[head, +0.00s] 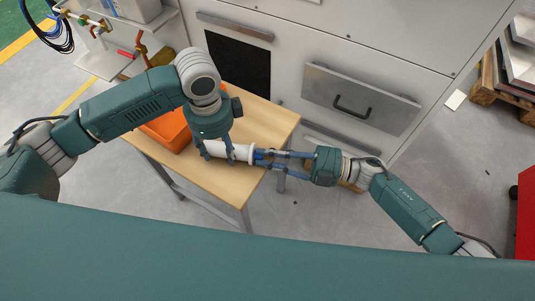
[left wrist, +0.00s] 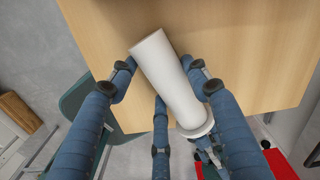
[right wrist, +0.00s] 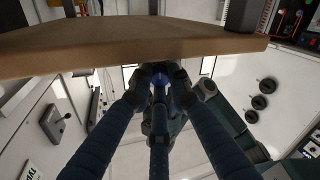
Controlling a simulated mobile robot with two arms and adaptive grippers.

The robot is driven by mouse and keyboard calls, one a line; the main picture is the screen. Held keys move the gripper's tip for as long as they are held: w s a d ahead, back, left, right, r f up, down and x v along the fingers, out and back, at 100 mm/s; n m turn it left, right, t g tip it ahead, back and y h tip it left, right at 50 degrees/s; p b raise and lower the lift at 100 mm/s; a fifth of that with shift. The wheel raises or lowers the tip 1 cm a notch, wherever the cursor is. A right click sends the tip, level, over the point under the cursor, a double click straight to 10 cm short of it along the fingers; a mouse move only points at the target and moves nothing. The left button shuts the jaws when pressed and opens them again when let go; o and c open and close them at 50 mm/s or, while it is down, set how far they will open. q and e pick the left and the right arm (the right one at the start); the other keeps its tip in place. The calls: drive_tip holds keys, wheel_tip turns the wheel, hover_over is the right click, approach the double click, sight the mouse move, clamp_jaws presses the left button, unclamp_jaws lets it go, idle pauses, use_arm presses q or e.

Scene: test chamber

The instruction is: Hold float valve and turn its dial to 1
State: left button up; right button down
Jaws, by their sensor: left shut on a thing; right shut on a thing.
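The float valve (head: 233,151) is a white cylinder with a flange at its right end, held level above the wooden table near its right edge. It also shows in the left wrist view (left wrist: 166,75). My left gripper (head: 218,152) comes from above with its fingers shut around the white body. My right gripper (head: 264,156) reaches in from the right, shut on the blue dial (head: 258,155) at the flanged end. In the right wrist view the dial (right wrist: 159,80) is dark blue between the fingertips; its marking cannot be read.
The wooden table (head: 272,118) has an orange bin (head: 168,128) at its left, partly behind my left arm. A grey cabinet with a handled drawer (head: 360,98) stands behind. The table's near right edge lies under my right gripper.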

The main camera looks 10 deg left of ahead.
use_arm(q)
drive_tip(key=shift+w+a, duration=0.1)
drive_tip(key=shift+a, duration=0.1)
use_arm(e)
drive_tip(key=n, duration=0.6)
drive_tip(key=shift+r+g, duration=0.15)
drive_tip(key=shift+g, duration=0.15)
drive_tip(key=shift+s, duration=0.1)
drive_tip(key=c, duration=1.9)
unclamp_jaws()
use_arm(q)
drive_tip(key=shift+d, duration=0.1)
